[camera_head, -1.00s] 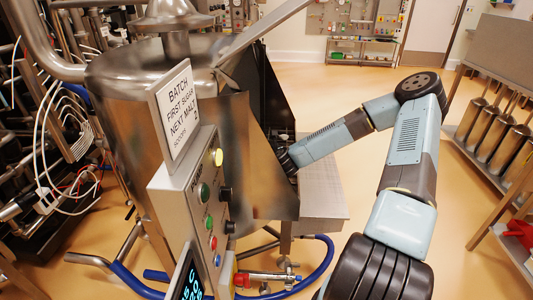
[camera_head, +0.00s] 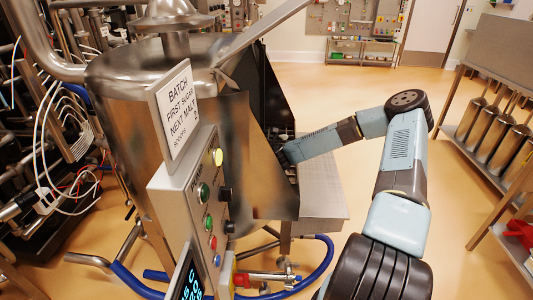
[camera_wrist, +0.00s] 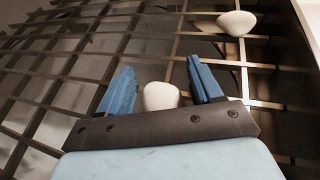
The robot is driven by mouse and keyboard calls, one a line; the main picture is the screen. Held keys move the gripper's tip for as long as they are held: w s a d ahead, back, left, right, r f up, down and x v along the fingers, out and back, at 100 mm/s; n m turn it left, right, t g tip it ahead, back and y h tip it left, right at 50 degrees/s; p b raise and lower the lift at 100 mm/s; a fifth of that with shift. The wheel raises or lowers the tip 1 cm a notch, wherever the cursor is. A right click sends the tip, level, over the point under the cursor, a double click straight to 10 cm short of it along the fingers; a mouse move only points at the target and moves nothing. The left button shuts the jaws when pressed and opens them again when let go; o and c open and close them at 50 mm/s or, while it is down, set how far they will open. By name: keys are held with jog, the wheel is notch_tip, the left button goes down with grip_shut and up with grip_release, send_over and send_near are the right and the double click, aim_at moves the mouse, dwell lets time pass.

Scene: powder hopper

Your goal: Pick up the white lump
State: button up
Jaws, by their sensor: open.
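Two white lumps show in the wrist view over a dark metal grid. The nearer white lump (camera_wrist: 160,97) appears between the two blue fingers of my gripper (camera_wrist: 160,70), low in the gap, with its lower part hidden by the gripper's dark front bar. The fingers stand apart, with a gap visible on each side of the lump. The other white lump (camera_wrist: 236,23) lies farther off at upper right, beyond the right finger. In the head view the gripper and the lumps are hidden inside the steel hopper (camera_head: 262,155).
The grid (camera_wrist: 45,105) has crossing bars with open gaps. In the head view a control panel (camera_head: 190,195) with a sign (camera_head: 175,108) stands before the hopper. A shelf with steel canisters (camera_head: 487,130) is at right.

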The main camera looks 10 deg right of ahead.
jog(key=shift+w, duration=0.1)
jog(key=c, duration=1)
jog(key=shift+r, duration=0.4)
notch_tip(320, 180, up, 3)
jog(key=shift+f, duration=0.15)
jog(key=s+d+r, duration=0.1)
jog(key=s+r, duration=0.2)
jog(key=s, duration=0.1)
jog(key=s+r, duration=0.3)
jog(key=s, duration=0.2)
jog(key=s+d+r, duration=0.1)
jog(key=s+r, duration=0.2)
jog(key=s, duration=0.1)
jog(key=shift+s+d+r, duration=0.2)
jog(key=shift+s+d, duration=0.15)
jog(key=shift+s, duration=0.05)
jog(key=shift+w, duration=0.1)
